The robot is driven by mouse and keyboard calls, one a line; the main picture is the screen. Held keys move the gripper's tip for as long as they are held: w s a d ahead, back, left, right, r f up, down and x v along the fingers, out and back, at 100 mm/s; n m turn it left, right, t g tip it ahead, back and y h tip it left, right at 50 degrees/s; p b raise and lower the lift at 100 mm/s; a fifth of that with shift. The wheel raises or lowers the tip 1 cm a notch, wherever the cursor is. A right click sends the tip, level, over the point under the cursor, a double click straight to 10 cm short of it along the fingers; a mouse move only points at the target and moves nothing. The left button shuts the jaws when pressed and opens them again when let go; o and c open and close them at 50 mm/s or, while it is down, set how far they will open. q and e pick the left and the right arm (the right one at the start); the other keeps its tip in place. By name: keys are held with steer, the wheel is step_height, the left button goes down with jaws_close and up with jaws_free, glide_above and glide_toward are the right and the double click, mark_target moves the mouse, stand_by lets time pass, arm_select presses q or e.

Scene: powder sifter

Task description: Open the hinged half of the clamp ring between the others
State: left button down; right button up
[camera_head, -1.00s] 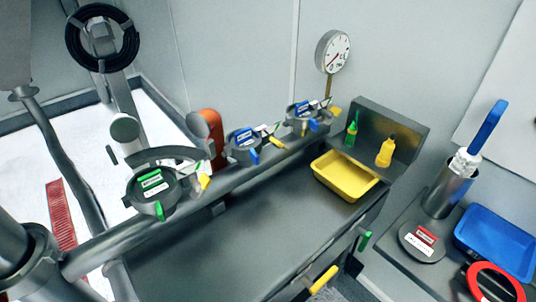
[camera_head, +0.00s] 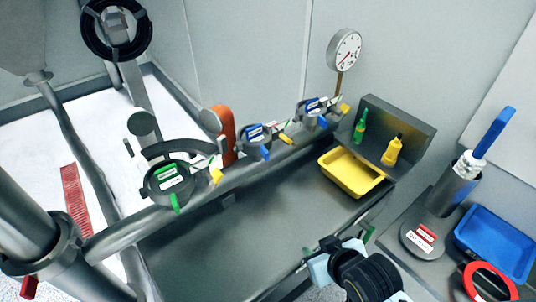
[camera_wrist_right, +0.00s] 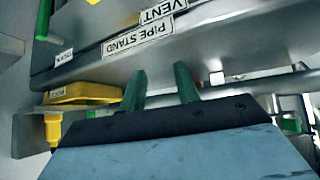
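Three round clamp fittings stand in a row along a grey pipe. The middle clamp ring (camera_head: 254,136) has a blue lid and blue tab, with a yellow tab beside it. The left clamp ring (camera_head: 170,182) has green parts, and its curved hinged half seems raised behind it. The right clamp ring (camera_head: 310,114) has blue parts. My right gripper shows at the bottom of the head view, well below and right of the middle ring. In the right wrist view its two green fingers (camera_wrist_right: 160,84) are apart with nothing between them. My left gripper is out of view.
A yellow tray (camera_head: 326,159) and green and yellow bottles (camera_head: 392,150) sit right of the rings. A gauge (camera_head: 345,49) stands behind. A blue tray (camera_head: 484,258) is at right. The wrist view shows a panel labelled PIPE STAND (camera_wrist_right: 123,39) near the fingers.

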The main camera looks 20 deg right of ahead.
steer(key=w+a+r+t, duration=0.1)
steer(key=w+r+t, duration=0.3)
steer(key=w+r, duration=0.1)
steer(key=t+y, duration=0.2)
steer(key=t, duration=0.3)
glide_toward(267, 154)
steer(key=w, duration=0.3)
steer(key=w+a, duration=0.1)
steer(key=w, duration=0.5)
steer(key=shift+w+a+f+p, duration=0.2)
steer(key=shift+w+p, duration=0.15)
steer(key=shift+w, duration=0.05)
jaws_close()
